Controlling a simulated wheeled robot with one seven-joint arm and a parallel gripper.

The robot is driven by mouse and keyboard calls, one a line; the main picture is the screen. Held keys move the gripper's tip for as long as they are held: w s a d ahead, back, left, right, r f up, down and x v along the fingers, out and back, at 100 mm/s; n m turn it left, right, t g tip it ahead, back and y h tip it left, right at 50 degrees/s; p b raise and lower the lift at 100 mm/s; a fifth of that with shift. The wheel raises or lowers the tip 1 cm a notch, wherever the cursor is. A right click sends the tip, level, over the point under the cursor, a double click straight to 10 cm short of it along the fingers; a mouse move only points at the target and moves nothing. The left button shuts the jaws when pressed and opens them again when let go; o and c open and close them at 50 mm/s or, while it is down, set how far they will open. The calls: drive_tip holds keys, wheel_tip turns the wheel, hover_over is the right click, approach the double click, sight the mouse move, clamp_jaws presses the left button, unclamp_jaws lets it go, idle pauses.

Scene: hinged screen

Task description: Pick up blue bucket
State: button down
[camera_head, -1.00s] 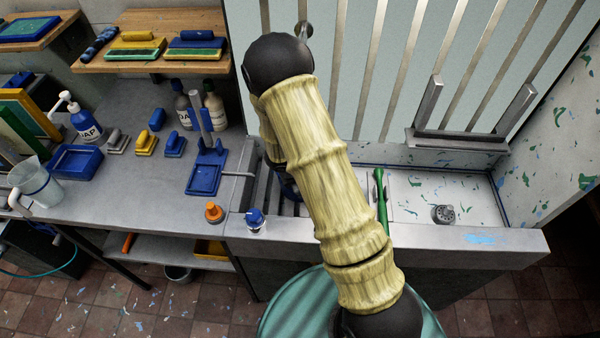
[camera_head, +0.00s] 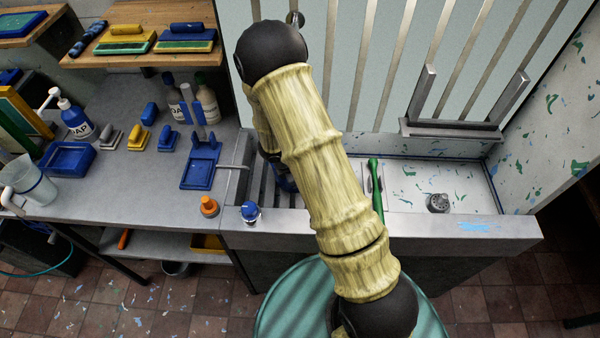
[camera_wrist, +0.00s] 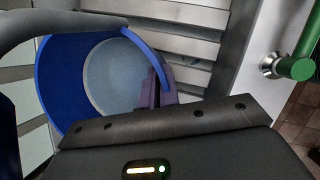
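The blue bucket (camera_wrist: 58,85) shows in the wrist view at left, seen from above into its pale grey inside. It sits over the metal slats of the sink. In the head view only a small blue part of it (camera_head: 286,184) shows behind my arm. My gripper (camera_wrist: 157,92) reaches to the bucket's right rim in the wrist view. Its dark purplish fingers are at the rim, one seemingly on the inner side. My wrist body covers the bucket's lower part, so whether the fingers press on the rim cannot be told.
An orange-topped item (camera_head: 209,207) and a blue-topped jar (camera_head: 250,211) stand near the front edge. Blue trays, brushes and soap bottles fill the left counter. A metal rack (camera_head: 455,130) stands at the back right.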

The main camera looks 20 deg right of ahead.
wheel_tip(320, 180, up, 10)
drive_tip(key=shift+f, duration=0.15)
idle(0.3)
idle(0.4)
